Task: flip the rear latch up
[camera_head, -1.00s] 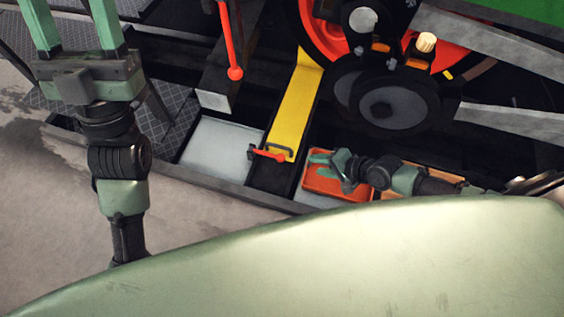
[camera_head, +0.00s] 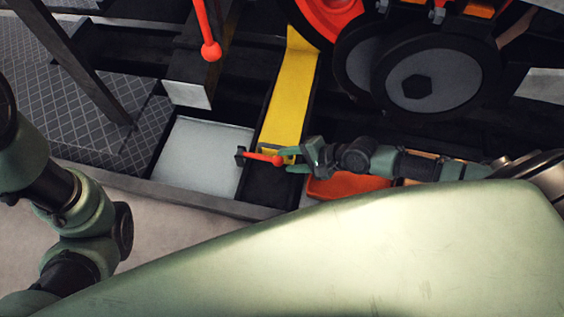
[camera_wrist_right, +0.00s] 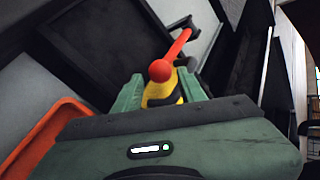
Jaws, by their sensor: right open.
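The latch is a red lever (camera_head: 263,158) lying across the near end of the yellow plate (camera_head: 290,95), pivoted at a small dark bracket on its left. My right gripper (camera_head: 284,160) is open at the lever's right end. In the right wrist view, the lever's red ball end (camera_wrist_right: 160,70) shows in the gap between the green fingertips (camera_wrist_right: 160,86), and its rod (camera_wrist_right: 179,43) runs up to the dark bracket. Whether a finger touches the ball, I cannot tell. My left gripper is out of view; only its arm shows at the lower left.
An orange tray (camera_head: 345,185) lies under my right forearm. A pale panel (camera_head: 203,155) is left of the dark channel holding the yellow plate. A second red lever (camera_head: 207,30) hangs above. Dark wheels (camera_head: 430,80) stand at the upper right.

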